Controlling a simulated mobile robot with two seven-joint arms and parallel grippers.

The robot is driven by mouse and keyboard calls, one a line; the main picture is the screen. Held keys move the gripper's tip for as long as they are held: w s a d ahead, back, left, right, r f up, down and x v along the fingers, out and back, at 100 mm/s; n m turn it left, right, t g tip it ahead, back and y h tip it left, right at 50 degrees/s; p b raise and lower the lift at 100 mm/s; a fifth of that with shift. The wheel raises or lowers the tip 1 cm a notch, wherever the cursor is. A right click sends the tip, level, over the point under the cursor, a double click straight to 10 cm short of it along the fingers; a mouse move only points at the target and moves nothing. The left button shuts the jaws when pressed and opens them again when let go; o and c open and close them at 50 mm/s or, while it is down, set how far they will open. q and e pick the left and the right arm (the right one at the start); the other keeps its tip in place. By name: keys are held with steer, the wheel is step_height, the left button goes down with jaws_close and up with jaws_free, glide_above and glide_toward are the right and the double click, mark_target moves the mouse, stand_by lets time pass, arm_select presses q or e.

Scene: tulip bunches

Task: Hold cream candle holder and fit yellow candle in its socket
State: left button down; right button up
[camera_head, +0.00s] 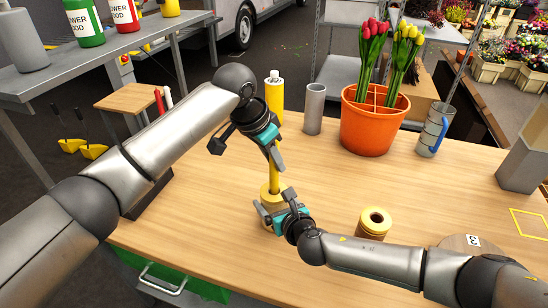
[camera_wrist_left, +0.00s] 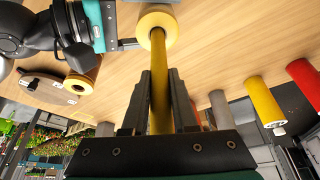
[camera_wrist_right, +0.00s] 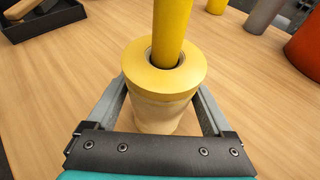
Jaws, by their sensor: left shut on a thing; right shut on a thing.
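The cream candle holder (camera_wrist_right: 160,113) has a yellow top with a round socket. It stands upright on the table, and my right gripper (camera_head: 270,213) is shut around its body. The yellow candle (camera_head: 274,178) is upright over the holder (camera_head: 266,190), with its lower end at or inside the socket mouth; a dark gap shows beside it in the right wrist view. How deep it sits is hard to tell. My left gripper (camera_head: 273,152) is shut on the candle's upper part. The candle (camera_wrist_left: 159,70) and holder (camera_wrist_left: 157,22) also show in the left wrist view.
A similar yellow-topped roll (camera_head: 374,224) stands right of my right gripper. An orange pot (camera_head: 368,125) with tulips, a grey cylinder (camera_head: 314,108), a yellow bottle (camera_head: 274,95) and a mug (camera_head: 434,130) stand behind. The table's front middle is clear.

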arm_select(q)
steer(key=c, duration=0.7)
jaws_free()
steer(key=v, duration=1.2)
steer(key=shift+r, duration=0.2)
steer(key=shift+d, duration=0.1)
arm_select(e)
steer(key=o, duration=1.4)
